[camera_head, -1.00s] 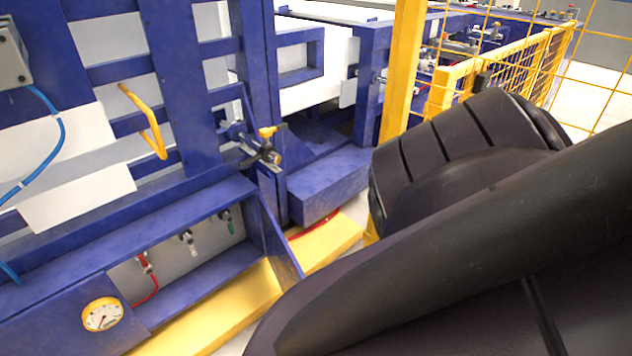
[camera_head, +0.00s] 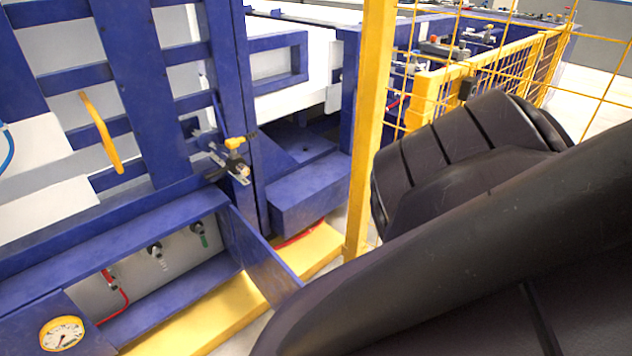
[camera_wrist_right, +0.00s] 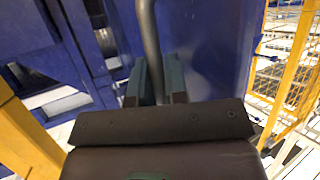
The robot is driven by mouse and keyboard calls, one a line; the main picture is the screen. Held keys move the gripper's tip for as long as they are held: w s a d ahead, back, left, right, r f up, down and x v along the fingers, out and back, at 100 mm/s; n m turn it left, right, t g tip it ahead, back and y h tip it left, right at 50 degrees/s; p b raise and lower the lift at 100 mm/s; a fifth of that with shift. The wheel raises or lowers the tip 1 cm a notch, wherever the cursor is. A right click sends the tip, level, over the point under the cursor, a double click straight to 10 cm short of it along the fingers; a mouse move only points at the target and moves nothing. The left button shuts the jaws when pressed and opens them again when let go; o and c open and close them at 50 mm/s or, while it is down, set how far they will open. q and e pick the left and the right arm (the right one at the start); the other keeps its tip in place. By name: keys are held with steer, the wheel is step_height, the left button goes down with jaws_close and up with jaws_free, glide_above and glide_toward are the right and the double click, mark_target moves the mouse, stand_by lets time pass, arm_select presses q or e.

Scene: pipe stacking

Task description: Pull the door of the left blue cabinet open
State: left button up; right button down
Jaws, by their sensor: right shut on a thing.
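In the head view, a blue cabinet frame with a barred front (camera_head: 150,90) fills the left side, with a yellow handle (camera_head: 101,134) on it. A latch with a yellow grip (camera_head: 236,160) sits by the blue upright. In the right wrist view, my right gripper (camera_wrist_right: 154,82) is shut on a greyish curved bar handle (camera_wrist_right: 149,35) beside a flat blue panel (camera_wrist_right: 205,50). The handle runs upward from between the two fingers. My right gripper is hidden in the head view behind my large dark arm links. My left gripper is in neither view.
A yellow post (camera_head: 371,120) and yellow mesh fence (camera_head: 490,70) stand behind my arm. A low shelf with a gauge (camera_head: 62,333) and hoses is at lower left. A yellow floor beam (camera_head: 215,312) runs along the cabinet base.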

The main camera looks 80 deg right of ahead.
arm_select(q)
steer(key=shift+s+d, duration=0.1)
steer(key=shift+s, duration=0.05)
arm_select(e)
steer(key=shift+s+d, duration=0.1)
steer(key=shift+s, duration=0.05)
steer(key=c, duration=1.2)
jaws_free()
steer(key=shift+o, duration=0.2)
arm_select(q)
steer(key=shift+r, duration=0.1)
arm_select(e)
steer(key=shift+s, duration=0.1)
arm_select(q)
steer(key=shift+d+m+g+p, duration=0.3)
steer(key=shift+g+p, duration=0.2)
steer(key=shift+p, duration=0.75)
arm_select(e)
steer(key=v, duration=1)
steer(key=shift+s+r, duration=0.2)
steer(key=shift+s, duration=0.1)
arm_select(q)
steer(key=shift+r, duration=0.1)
